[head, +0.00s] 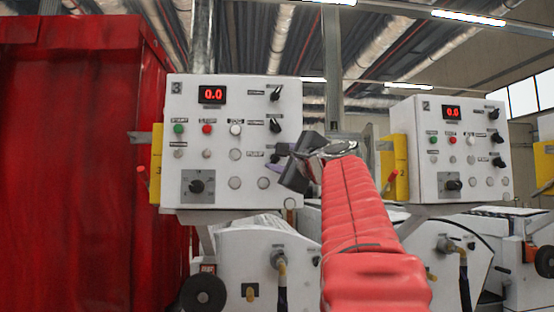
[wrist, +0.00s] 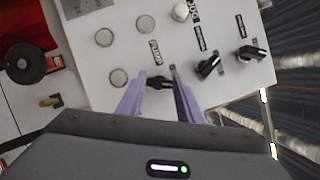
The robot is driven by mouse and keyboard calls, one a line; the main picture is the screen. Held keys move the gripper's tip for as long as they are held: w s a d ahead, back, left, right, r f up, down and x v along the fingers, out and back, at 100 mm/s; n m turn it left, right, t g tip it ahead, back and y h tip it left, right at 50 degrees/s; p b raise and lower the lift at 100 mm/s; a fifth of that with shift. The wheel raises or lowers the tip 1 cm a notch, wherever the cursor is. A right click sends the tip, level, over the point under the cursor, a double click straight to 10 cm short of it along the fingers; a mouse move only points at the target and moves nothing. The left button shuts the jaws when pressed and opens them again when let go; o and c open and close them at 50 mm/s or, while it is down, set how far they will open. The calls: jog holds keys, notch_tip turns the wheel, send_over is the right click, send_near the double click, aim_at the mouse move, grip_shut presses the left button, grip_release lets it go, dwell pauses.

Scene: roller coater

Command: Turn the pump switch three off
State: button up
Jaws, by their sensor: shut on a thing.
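The white control panel marked 3 (head: 220,185) stands left of centre in the head view. Its pump switch, a black rotary knob (wrist: 159,82), shows in the wrist view beside the PUMP label. My gripper (wrist: 160,90) has its two purple fingers on either side of this knob and is shut on it. The knob appears turned roughly crosswise between the fingers, but its exact setting is hard to read. In the head view my gripper reaches the panel's lower right, and the dark wrist largely hides the switch.
Two more black knobs (head: 276,95) sit above on the same panel, with buttons and a red 0.0 display (head: 212,95) to their left. A similar panel marked 2 (head: 435,185) stands to the right. A red curtain wall (head: 70,160) closes the left side.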

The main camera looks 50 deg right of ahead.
jog(key=n+g, duration=0.1)
jog(key=n, duration=0.2)
jog(key=n+g+y, duration=0.1)
jog(key=n, duration=0.2)
jog(key=shift+w+d+f, duration=0.1)
jog(key=shift+n+g, duration=1)
jog(key=shift+n, duration=1.1)
jog(key=o, duration=0.9)
jog(key=shift+w, duration=0.1)
jog(key=shift+c, duration=0.2)
jog(key=shift+o, duration=1.1)
jog(key=shift+r, duration=0.2)
